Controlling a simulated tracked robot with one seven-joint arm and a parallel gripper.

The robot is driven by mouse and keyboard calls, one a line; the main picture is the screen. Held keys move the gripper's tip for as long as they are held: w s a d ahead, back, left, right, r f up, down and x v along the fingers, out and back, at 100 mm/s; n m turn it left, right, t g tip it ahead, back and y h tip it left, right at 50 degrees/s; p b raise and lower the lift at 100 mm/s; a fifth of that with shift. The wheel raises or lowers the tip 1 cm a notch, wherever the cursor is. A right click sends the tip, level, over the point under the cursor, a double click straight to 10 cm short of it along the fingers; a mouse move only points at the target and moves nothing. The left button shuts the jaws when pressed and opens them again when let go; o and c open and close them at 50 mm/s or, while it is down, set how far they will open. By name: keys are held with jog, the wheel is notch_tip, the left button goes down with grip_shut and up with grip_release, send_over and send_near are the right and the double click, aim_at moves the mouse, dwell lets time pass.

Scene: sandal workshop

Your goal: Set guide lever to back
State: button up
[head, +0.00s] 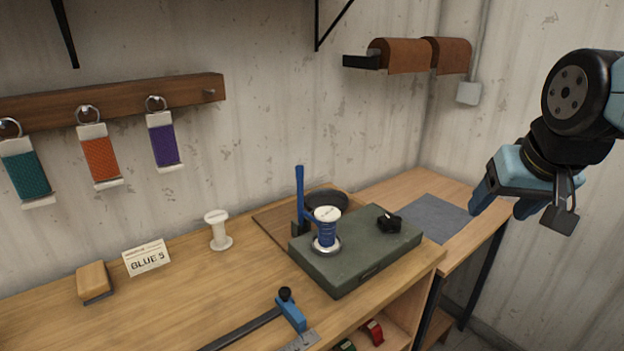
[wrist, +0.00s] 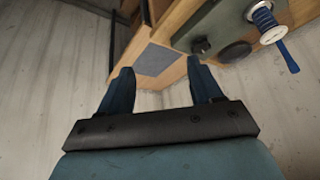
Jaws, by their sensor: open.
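A tall blue lever (head: 300,190) stands nearly upright beside the green box (head: 350,262), near a blue-and-white spool (head: 327,232). A second, short blue lever (head: 292,314) with a black knob sits on a dark bar at the front of the bench. No label shows which is the guide lever. A blue bar (wrist: 287,57), apparently the tall lever, shows at the upper right of the wrist view. My gripper (head: 503,206) is open and empty, high at the right, well apart from both levers. Its two fingers (wrist: 160,72) are spread in the wrist view.
The wooden bench (head: 190,290) holds a white spool (head: 217,230), a "GLUE 5" card (head: 147,258) and a wooden block (head: 93,280). A black knob (head: 389,221) sits on the green box. A grey mat (head: 430,217) lies clear at the right. Sandal straps hang on the wall.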

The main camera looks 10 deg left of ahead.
jog(key=shift+m+t+y, duration=0.3)
jog(key=shift+m+y, duration=0.1)
jog(key=shift+y, duration=0.4)
jog(key=w+a, duration=0.3)
jog(key=w+a+r, duration=0.1)
jog(key=w+a, duration=0.2)
jog(key=w+a+r, duration=0.1)
jog(key=w+a, duration=0.2)
jog(key=a, duration=0.1)
jog(key=shift+r, duration=0.1)
jog(key=c, duration=0.7)
jog(key=w+a, duration=0.2)
jog(key=a, duration=0.3)
jog(key=w+a+y, duration=0.1)
jog(key=a, duration=0.3)
jog(key=w+a+m+y, duration=0.1)
jog(key=w+a, duration=0.1)
jog(key=a, duration=0.3)
jog(key=shift+w+a, duration=0.3)
jog(key=shift+a, duration=0.05)
grip_shut()
